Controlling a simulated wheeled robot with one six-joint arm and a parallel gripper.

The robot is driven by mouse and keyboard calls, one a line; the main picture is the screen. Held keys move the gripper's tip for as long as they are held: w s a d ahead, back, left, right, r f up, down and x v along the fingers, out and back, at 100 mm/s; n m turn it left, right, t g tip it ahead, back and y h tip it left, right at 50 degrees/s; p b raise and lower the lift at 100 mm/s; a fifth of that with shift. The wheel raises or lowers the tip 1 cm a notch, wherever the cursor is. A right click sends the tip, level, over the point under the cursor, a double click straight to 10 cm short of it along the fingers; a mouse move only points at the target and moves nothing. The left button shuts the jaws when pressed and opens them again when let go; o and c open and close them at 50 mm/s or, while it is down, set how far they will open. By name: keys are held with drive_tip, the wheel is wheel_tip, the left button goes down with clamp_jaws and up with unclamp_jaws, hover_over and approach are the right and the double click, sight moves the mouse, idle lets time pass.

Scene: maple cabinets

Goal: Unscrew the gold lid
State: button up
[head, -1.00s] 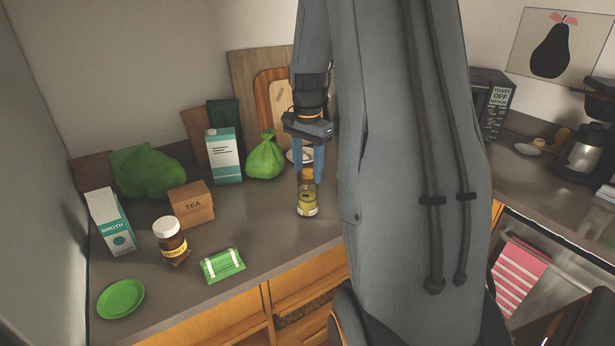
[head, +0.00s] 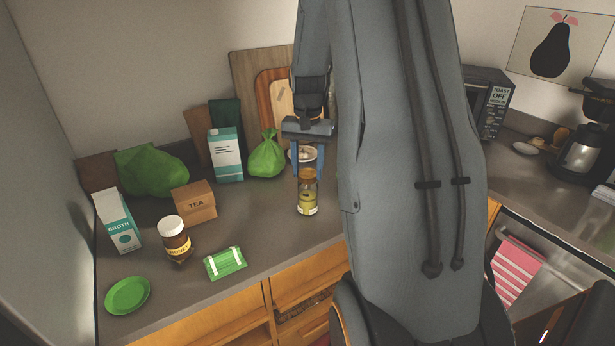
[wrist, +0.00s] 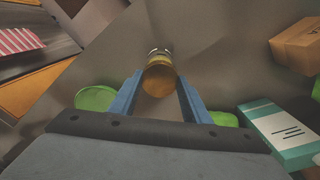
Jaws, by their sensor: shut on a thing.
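A clear glass jar (head: 307,202) with yellowish contents and a pale label stands upright on the counter. Its gold lid (head: 307,174) is on top and also shows in the wrist view (wrist: 158,82). My gripper (head: 308,172) points down over the jar, with its blue fingers on either side of the lid, shut on it. In the wrist view my gripper (wrist: 158,84) has the lid between its fingertips. The lid hides much of the jar there.
A green bag (head: 266,158) and a carton (head: 226,158) stand left of the jar. A tea box (head: 195,203), honey jar (head: 174,240) and green packet (head: 226,263) sit further left. A pale dish (head: 304,154) is behind my gripper. Counter in front of the jar is clear.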

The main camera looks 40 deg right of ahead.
drive_tip(key=n+p, duration=0.1)
drive_tip(key=n, duration=0.1)
drive_tip(key=shift+r+n+p, duration=0.1)
drive_tip(key=shift+n+p, duration=0.2)
drive_tip(key=shift+n, duration=0.1)
drive_tip(key=shift+n+p, duration=0.55)
drive_tip(key=shift+n, duration=1.05)
drive_tip(key=shift+n, duration=0.7)
drive_tip(key=n, duration=0.4)
drive_tip(key=shift+n, duration=0.3)
drive_tip(key=n, duration=0.5)
drive_tip(key=shift+r+n, duration=0.1)
drive_tip(key=shift+n, duration=0.3)
